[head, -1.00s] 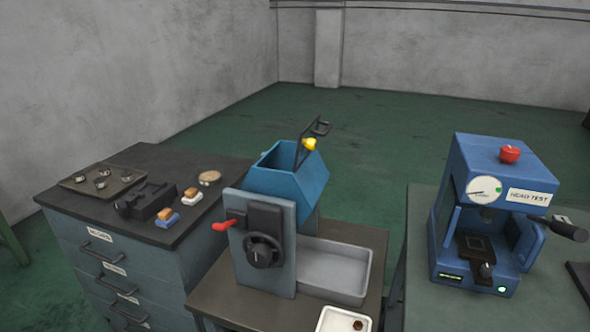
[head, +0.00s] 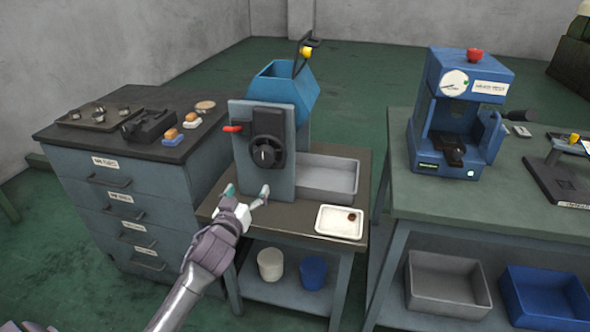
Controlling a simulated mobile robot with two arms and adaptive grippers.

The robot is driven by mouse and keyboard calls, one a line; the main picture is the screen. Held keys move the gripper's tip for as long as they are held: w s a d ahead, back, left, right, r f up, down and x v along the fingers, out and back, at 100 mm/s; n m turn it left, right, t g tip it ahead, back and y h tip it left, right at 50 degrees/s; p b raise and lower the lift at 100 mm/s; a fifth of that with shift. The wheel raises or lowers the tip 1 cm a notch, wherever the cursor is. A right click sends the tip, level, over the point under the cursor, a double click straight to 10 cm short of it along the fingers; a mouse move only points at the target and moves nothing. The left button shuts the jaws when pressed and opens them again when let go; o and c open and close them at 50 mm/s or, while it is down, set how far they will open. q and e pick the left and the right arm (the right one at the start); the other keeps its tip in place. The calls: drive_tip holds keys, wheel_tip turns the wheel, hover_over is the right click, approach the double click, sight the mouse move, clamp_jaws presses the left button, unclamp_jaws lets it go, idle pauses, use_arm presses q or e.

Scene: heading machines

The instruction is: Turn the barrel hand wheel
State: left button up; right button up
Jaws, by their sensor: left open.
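The barrel hand wheel (head: 266,154) is a dark round wheel on the upright grey front plate (head: 241,150) of the barrel machine. The blue barrel (head: 285,85) with its open top sits behind the plate. My left gripper (head: 246,192) comes in from below, in front of the machine. Its fingers are spread and empty, below the wheel and apart from it in the picture. My right gripper is not in view.
A grey tray (head: 330,182) and a white tray (head: 340,222) are on the machine's table. A dark-topped drawer cabinet (head: 110,220) stands left. A blue test press (head: 455,115) stands on the right bench (head: 420,195). Grey (head: 440,285) and blue bins (head: 545,300) are below.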

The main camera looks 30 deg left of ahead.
sight(264, 160)
use_arm(q)
drive_tip(key=r+x, duration=0.1)
drive_tip(key=x, duration=0.7)
drive_tip(key=r+x, duration=0.1)
drive_tip(key=x, duration=0.3)
drive_tip(key=shift+w+d+r+p, duration=0.2)
drive_tip(key=shift+w+r+p, duration=0.1)
drive_tip(key=shift+w, duration=0.15)
drive_tip(key=shift+w+a, duration=0.1)
drive_tip(key=shift+w, duration=0.5)
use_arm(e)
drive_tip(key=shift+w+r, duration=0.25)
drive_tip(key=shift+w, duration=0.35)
use_arm(q)
drive_tip(key=shift+c, duration=0.5)
drive_tip(key=c, duration=1.1)
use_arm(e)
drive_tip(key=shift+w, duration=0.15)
